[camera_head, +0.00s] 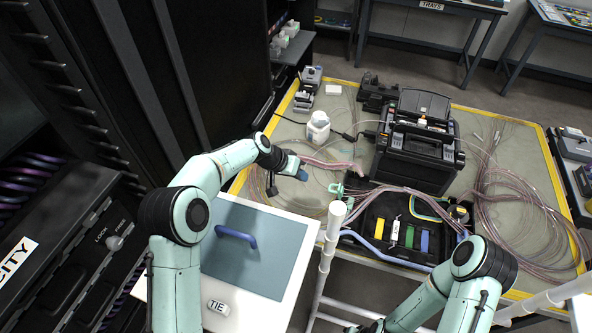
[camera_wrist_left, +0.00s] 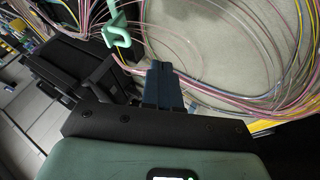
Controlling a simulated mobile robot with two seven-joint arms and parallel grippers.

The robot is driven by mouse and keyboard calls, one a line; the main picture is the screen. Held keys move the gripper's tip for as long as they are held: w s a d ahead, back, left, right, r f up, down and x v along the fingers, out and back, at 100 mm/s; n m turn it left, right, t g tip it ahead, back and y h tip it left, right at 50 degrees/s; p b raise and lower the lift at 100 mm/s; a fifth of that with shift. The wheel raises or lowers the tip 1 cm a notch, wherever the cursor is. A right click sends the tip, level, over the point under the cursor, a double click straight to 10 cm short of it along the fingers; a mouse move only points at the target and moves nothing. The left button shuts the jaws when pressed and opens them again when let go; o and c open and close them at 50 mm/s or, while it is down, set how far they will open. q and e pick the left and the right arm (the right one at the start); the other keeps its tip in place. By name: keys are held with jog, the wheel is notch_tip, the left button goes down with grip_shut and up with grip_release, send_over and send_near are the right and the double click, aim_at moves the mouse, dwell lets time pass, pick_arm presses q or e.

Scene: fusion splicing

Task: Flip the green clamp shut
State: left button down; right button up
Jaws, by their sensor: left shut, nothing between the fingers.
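The green clamp (camera_head: 337,191) is at the left end of the black splicing tray, where the pink fibre bundle reaches it. In the left wrist view the clamp (camera_wrist_left: 118,28) shows near the top as a pale green hooked frame with cables running by it. I cannot tell for sure how far its hooked arm stands open. My left gripper (camera_head: 302,175) is a little left of the clamp and apart from it. Its dark blue fingers (camera_wrist_left: 161,68) are together and empty. My right gripper is out of view; only my right arm shows at the bottom right.
The black tray (camera_head: 374,211) holds coloured strips. A black splicer case (camera_head: 419,150) stands behind it. A white bottle (camera_head: 318,128) stands behind my left gripper. Loose fibres (camera_head: 520,205) cover the right of the yellow-edged table. A white post (camera_head: 333,225) rises in front.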

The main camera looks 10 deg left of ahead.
aim_at(336, 192)
pick_arm(q)
jog(key=d+f, duration=0.2)
jog(key=d, duration=0.1)
jog(key=d+f+p, duration=0.1)
jog(key=d, duration=0.1)
jog(key=shift+w+d+f, duration=0.2)
jog(key=shift+w+f, duration=0.05)
jog(key=shift+w, duration=0.15)
jog(key=shift+s+d, duration=0.1)
jog(key=shift+d, duration=0.35)
jog(key=shift+f, duration=0.1)
